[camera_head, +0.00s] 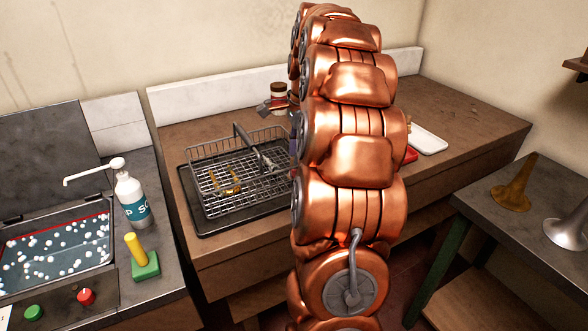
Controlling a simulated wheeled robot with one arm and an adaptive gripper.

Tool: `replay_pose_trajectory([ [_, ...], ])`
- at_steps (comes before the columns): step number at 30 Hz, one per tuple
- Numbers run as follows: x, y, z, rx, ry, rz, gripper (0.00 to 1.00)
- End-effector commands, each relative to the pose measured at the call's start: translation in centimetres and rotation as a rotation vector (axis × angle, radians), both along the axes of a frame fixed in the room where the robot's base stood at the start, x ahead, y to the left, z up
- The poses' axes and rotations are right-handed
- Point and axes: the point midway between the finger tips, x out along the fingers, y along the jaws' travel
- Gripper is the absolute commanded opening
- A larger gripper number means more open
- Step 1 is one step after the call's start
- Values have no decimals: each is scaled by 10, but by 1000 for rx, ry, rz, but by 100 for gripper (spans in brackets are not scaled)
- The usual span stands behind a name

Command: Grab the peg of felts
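A small upright stack with white, dark red and tan bands (279,96) stands at the back of the brown workbench, just left of my copper arm. It looks like the peg of felts, but it is small and partly covered, so I cannot be sure. Grey pieces that look like part of my gripper (266,107) show at its lower left. My arm hides most of the gripper, and I cannot tell whether its fingers are open, shut or touching the stack.
A wire basket (204,176) with brass parts sits on a dark tray (210,226) on the workbench (225,258). A white tray (428,140) lies right of my arm. Left are a soap bottle (131,197), a yellow-handled green block (145,265) and a basin (60,243). Horn-shaped pieces (514,185) stand right.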

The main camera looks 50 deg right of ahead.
Motion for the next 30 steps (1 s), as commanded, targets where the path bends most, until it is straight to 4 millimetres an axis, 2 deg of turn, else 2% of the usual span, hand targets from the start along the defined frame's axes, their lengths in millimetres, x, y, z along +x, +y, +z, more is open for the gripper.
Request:
replay_pose_trajectory([
  [7, 2, 1, -10, 1, 1, -1, 40],
  [18, 7, 6, -48, 0, 0, -2, 40],
  [26, 7, 6, -51, -2, -1, -2, 40],
  [30, 7, 6, -51, -1, -2, -2, 26],
])
